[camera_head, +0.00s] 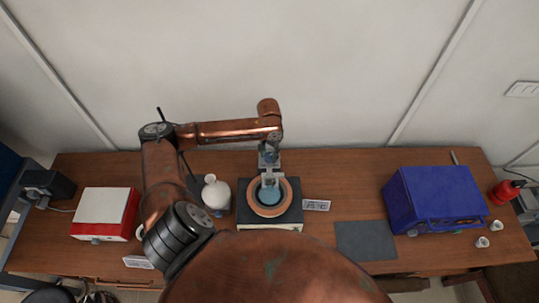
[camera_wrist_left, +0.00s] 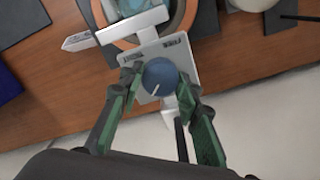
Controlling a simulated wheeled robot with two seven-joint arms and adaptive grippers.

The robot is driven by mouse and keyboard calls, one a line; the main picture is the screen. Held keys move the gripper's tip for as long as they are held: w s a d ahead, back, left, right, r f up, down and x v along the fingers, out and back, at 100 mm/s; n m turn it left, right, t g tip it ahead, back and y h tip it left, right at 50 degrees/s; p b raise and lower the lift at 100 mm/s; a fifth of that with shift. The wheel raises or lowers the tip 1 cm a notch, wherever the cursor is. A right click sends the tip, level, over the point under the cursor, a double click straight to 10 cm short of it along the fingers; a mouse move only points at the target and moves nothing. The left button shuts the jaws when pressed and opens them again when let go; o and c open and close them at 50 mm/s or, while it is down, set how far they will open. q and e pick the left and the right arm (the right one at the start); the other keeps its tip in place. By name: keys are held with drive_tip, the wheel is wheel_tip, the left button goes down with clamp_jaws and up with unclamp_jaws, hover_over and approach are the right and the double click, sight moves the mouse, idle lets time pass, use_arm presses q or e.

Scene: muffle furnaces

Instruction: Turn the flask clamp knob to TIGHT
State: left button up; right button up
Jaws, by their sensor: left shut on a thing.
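The flask clamp knob (camera_wrist_left: 160,77) is round and blue with a white pointer line. In the left wrist view it sits on a pale plate (camera_wrist_left: 182,56) with two small dark labels, too blurred to read surely. The pointer line lies on the knob's lower-left part, away from the labels. My left gripper (camera_wrist_left: 159,83) has its green fingers on either side of the knob, shut on it. In the head view my left gripper (camera_head: 268,158) is at the back of the clamp, and the knob is hard to make out. A flask with blue contents (camera_head: 269,195) sits in an orange ring (camera_head: 287,204).
A white round flask (camera_head: 216,193) stands just left of the ring. A red and white box (camera_head: 105,212) is at the left. A grey mat (camera_head: 366,240), a blue box (camera_head: 435,198) and a red bottle (camera_head: 503,193) are to the right. A small label card (camera_head: 316,205) lies beside the ring.

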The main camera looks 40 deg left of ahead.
use_arm(q)
drive_tip(key=shift+m, duration=0.3)
use_arm(e)
drive_tip(key=shift+w, duration=0.35)
use_arm(q)
drive_tip(key=m, duration=0.4)
drive_tip(key=shift+m, duration=1.5)
use_arm(e)
drive_tip(key=shift+d, duration=0.1)
use_arm(q)
drive_tip(key=shift+a, duration=0.1)
drive_tip(key=o, duration=1.2)
drive_tip(key=shift+c, duration=0.2)
